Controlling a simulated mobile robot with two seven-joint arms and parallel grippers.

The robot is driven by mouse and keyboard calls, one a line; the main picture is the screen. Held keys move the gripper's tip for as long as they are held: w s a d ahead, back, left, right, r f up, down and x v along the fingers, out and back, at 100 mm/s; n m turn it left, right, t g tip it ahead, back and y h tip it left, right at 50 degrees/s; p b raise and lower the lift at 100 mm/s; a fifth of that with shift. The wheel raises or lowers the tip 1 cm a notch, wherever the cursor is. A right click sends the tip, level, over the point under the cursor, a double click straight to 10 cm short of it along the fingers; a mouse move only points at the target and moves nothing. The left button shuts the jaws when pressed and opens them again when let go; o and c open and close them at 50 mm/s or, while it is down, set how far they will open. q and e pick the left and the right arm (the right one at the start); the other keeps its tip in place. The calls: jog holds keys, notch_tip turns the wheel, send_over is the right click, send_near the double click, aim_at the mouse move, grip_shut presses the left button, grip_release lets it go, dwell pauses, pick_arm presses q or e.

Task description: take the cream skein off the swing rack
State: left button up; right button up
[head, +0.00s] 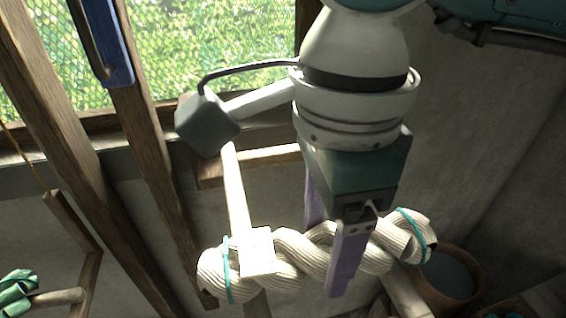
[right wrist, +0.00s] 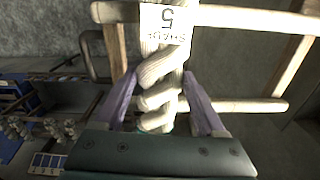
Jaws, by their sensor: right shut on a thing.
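The cream skein (head: 293,260) is a thick twisted hank with teal ties near both ends and a pale tag (head: 258,250). My right gripper (head: 327,254) has its two purple fingers on either side of the skein's middle and is shut on it. In the right wrist view the skein (right wrist: 160,75) runs up between the fingers, and its tag (right wrist: 168,20) reads upside down. A pale wooden bar of the swing rack (head: 236,190) passes behind the skein. The upper rack bar (right wrist: 235,17) meets the tagged end; whether the skein still bears on it cannot be told. My left gripper is not in view.
Dark wooden posts (head: 150,160) and a meshed window (head: 200,45) stand at the left and back. A teal skein (head: 17,292) hangs on a peg at the lower left. A round pot (head: 452,280) stands at the lower right, below the skein's end.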

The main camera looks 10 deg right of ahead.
jog(key=c, duration=0.7)
jog(key=shift+o, duration=0.2)
